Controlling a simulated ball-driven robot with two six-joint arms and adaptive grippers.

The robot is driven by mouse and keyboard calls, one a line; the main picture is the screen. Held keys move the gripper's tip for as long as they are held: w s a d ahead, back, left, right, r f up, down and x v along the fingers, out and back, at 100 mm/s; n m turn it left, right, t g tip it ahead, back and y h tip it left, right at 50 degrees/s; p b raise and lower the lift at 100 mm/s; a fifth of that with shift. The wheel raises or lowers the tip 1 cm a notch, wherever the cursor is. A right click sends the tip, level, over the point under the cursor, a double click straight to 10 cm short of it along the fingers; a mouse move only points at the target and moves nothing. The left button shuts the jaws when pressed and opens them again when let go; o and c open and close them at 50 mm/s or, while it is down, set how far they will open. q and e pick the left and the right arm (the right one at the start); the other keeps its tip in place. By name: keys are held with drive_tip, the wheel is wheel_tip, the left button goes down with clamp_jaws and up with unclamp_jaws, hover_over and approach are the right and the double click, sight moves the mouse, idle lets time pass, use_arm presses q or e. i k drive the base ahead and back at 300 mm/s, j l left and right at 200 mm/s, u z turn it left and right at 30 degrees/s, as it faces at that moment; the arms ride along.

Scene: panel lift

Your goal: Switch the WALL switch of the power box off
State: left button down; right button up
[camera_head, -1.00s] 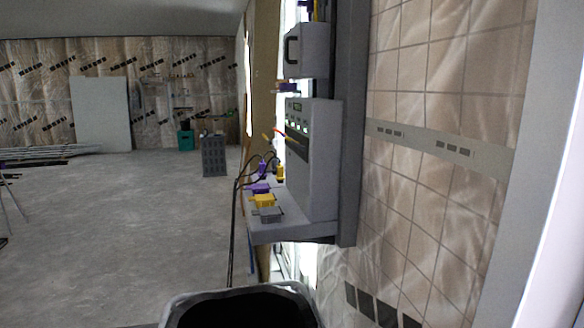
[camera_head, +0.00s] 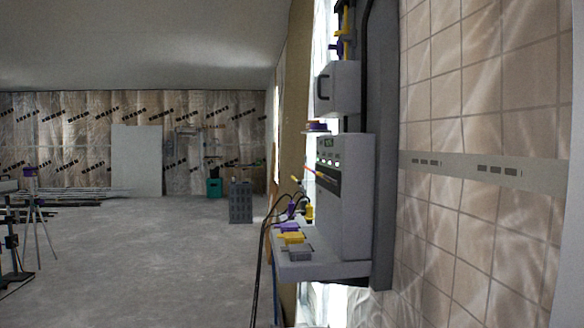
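The power box (camera_head: 345,195) is a grey box mounted on a dark grey backing panel beside the tiled wall, right of the middle in the head view. I see it from its side, so its front face is strongly foreshortened. Small green lights (camera_head: 326,162) show on the upper front. Below them is a dark band with red and yellow bits. I cannot make out which part is the WALL switch. A grey shelf (camera_head: 325,270) sticks out below with purple, yellow and grey plugs (camera_head: 291,238) on it. Neither of my grippers is in view.
Black cables (camera_head: 262,262) hang from the shelf towards the floor. A smaller grey box with a handle (camera_head: 340,88) sits above. A tripod (camera_head: 36,215) stands at far left and a grey crate (camera_head: 240,202) further back. The concrete floor (camera_head: 150,265) between is open.

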sight(334, 181)
drive_tip(key=u, duration=1.2)
drive_tip(key=i+j+u, duration=0.2)
drive_tip(key=j, duration=0.2)
drive_tip(key=i+j+u, duration=0.15)
drive_tip(key=j, duration=0.25)
drive_tip(key=i+j+u, duration=0.2)
drive_tip(key=j, duration=0.15)
drive_tip(key=i+j, duration=0.6)
drive_tip(key=i, duration=0.2)
drive_tip(key=i+z, duration=0.5)
drive_tip(key=z, duration=0.25)
drive_tip(key=i+z, duration=0.35)
drive_tip(key=i+l+z, duration=0.1)
drive_tip(key=z, duration=0.35)
drive_tip(key=i+z, duration=0.15)
drive_tip(key=z, duration=0.3)
drive_tip(key=i+z, duration=0.15)
drive_tip(key=z, duration=0.25)
drive_tip(key=i+z, duration=0.15)
drive_tip(key=z, duration=0.3)
drive_tip(key=i+j+z, duration=0.1)
drive_tip(key=z, duration=0.35)
drive_tip(key=i+j+z, duration=0.1)
drive_tip(key=z, duration=0.35)
drive_tip(key=i+j+z, duration=0.25)
drive_tip(key=z, duration=0.15)
drive_tip(key=i+j+z, duration=0.3)
drive_tip(key=z, duration=0.15)
